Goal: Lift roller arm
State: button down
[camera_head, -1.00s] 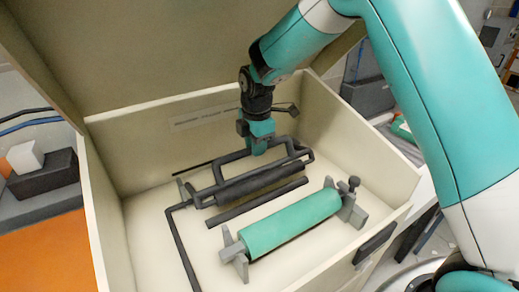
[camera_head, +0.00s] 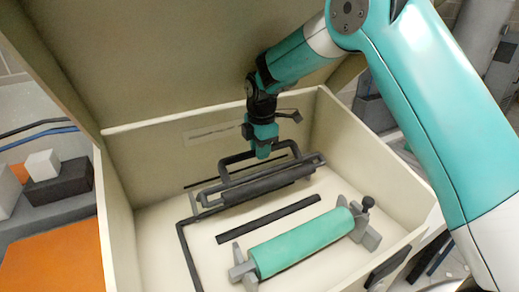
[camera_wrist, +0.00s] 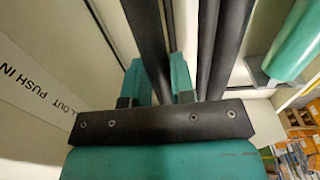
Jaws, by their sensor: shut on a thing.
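The roller arm (camera_head: 268,186) is a dark frame with a long dark roller and a raised loop handle, inside an open cream box (camera_head: 120,225). My gripper (camera_head: 263,153) comes down from above, shut on the handle's top bar. In the wrist view my gripper's teal fingers (camera_wrist: 160,78) stand on either side of a dark bar (camera_wrist: 150,45). A long thin dark rod (camera_head: 186,255) runs from the roller arm's left end towards the front. A teal roller (camera_head: 293,243) rests on grey end supports in front. The exact finger contact is small in the head view.
A separate dark bar (camera_head: 268,219) lies on the box floor between the two rollers. The raised lid (camera_head: 190,60) stands behind, and a label (camera_head: 212,133) is on the back wall. Box walls enclose the work on all sides.

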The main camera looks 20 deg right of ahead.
jog(key=c, duration=1)
grip_release()
jog(key=shift+o, duration=0.2)
